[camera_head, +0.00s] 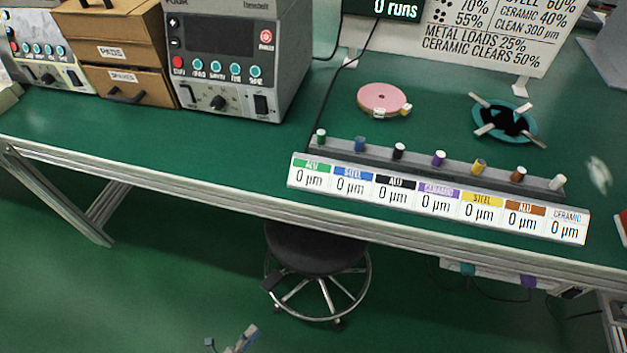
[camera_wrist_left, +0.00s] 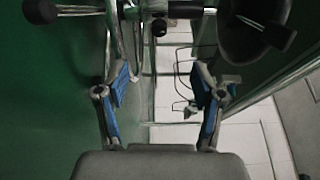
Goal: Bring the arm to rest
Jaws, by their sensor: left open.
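My left gripper (camera_head: 232,342) shows at the bottom edge of the head view, below the table and in front of the stool. In the left wrist view its two blue-padded fingers (camera_wrist_left: 160,105) stand wide apart with nothing between them. The gripper is open and empty. My left arm is otherwise out of the head view. My right gripper is not in view. On the green table (camera_head: 130,130), a grey rack (camera_head: 430,172) holds several small coloured-top pieces above a row of labels reading 0 µm.
A round black stool (camera_head: 315,252) stands under the table's front edge. A grey control box (camera_head: 240,60), brown drawers (camera_head: 125,85), a pink disc (camera_head: 382,98) and a teal ring plate (camera_head: 503,120) stand on the table. Open green floor lies at the lower left.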

